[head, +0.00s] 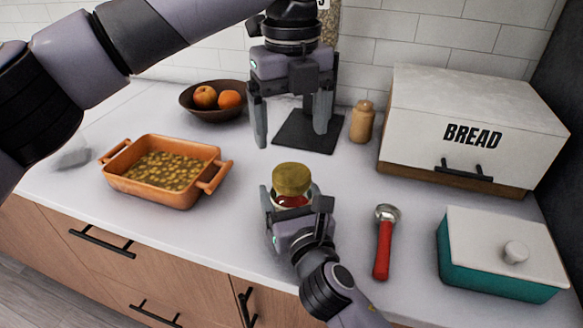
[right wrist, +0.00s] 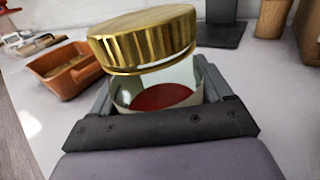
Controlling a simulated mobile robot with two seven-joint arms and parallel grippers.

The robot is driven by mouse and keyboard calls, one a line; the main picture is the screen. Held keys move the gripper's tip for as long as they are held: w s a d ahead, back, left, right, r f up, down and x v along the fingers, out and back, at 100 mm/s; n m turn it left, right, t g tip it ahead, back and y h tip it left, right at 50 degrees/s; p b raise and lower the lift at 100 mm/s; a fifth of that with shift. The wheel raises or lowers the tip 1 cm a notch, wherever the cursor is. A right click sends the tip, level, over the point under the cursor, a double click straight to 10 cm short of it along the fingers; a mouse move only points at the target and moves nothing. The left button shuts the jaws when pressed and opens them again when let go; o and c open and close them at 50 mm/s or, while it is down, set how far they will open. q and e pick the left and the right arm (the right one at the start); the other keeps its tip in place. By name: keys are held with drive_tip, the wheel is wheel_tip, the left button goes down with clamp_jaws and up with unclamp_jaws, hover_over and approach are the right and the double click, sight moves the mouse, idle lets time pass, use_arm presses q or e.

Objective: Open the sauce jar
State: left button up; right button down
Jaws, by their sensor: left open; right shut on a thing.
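The sauce jar (head: 291,201) stands upright near the counter's front edge, with red sauce inside. Its gold lid (head: 291,179) is over the mouth. In the right wrist view the lid (right wrist: 143,40) looks tilted and shifted left over the glass jar (right wrist: 160,92); I cannot tell whether it is loose. My right gripper (head: 296,204) is shut on the jar's body, one finger on each side, below the lid. My left gripper (head: 291,128) is open and empty, pointing down behind and above the jar, apart from the lid.
An orange baking dish (head: 160,172) is at left, a fruit bowl (head: 215,112) behind it. A red-handled tool (head: 383,250) lies right of the jar. A bread box (head: 470,120), a teal box (head: 495,268), a wooden shaker (head: 362,122) and a dark stand (head: 306,140) are also near.

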sight(292, 173)
use_arm(q)
drive_tip(key=m, duration=0.3)
drive_tip(key=shift+m, duration=0.4)
drive_tip(key=m, duration=0.4)
use_arm(e)
drive_tip(key=shift+f, duration=0.1)
use_arm(q)
drive_tip(key=shift+f, duration=4)
